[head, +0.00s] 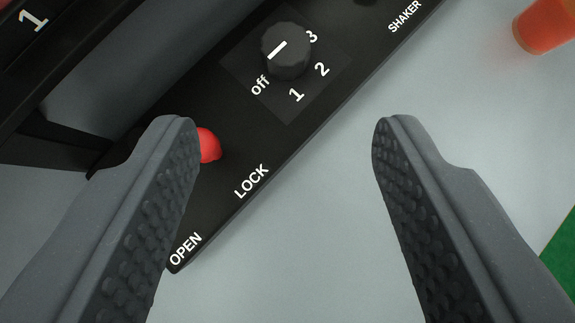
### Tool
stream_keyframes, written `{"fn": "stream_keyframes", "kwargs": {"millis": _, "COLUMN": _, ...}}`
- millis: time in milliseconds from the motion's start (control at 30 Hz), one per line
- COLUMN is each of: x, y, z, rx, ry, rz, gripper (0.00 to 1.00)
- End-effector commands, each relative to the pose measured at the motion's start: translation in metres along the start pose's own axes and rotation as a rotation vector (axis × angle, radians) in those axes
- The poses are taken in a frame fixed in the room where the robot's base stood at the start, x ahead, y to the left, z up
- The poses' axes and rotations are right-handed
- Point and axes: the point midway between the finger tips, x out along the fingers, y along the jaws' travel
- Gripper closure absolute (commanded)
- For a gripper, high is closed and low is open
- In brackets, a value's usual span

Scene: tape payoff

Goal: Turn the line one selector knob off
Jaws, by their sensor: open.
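The selector knob (289,55) is a round black dial on a dark square plate with labels off, 1, 2 and 3. Its white mark slants toward the picture's lower left, on the side of the off label (260,85). I cannot tell whether it lines up exactly with that label. My gripper (283,135) is open and empty, its two grey padded fingers wide apart. The knob lies beyond the fingertips, above the gap between them in the picture, and neither finger touches it.
The knob sits on a black panel (225,195) marked OPEN, LOCK and SHAKER. A red knob-like part (208,146) is partly hidden behind the left finger. An orange object (543,27) stands at upper right on the pale surface. A green patch (562,247) shows at right.

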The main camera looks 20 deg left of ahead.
Motion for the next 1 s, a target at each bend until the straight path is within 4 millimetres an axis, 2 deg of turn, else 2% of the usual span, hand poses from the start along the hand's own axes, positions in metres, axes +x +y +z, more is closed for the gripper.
{"fn": "stream_keyframes", "kwargs": {"millis": 200, "x": -0.015, "y": 0.000, "z": 0.000, "rx": 0.001, "ry": -0.001, "rz": 0.000, "gripper": 0.50}}
{"fn": "stream_keyframes", "kwargs": {"millis": 767, "x": -0.017, "y": 0.001, "z": -0.001, "rx": 0.002, "ry": -0.001, "rz": 0.000, "gripper": 0.50}}
{"fn": "stream_keyframes", "kwargs": {"millis": 867, "x": -0.019, "y": 0.005, "z": -0.012, "rx": 0.013, "ry": -0.002, "rz": -0.006, "gripper": 0.50}}
{"fn": "stream_keyframes", "kwargs": {"millis": 967, "x": -0.026, "y": 0.014, "z": -0.038, "rx": 0.036, "ry": 0.002, "rz": -0.021, "gripper": 0.50}}
{"fn": "stream_keyframes", "kwargs": {"millis": 1000, "x": -0.030, "y": 0.019, "z": -0.052, "rx": 0.047, "ry": 0.007, "rz": -0.029, "gripper": 0.50}}
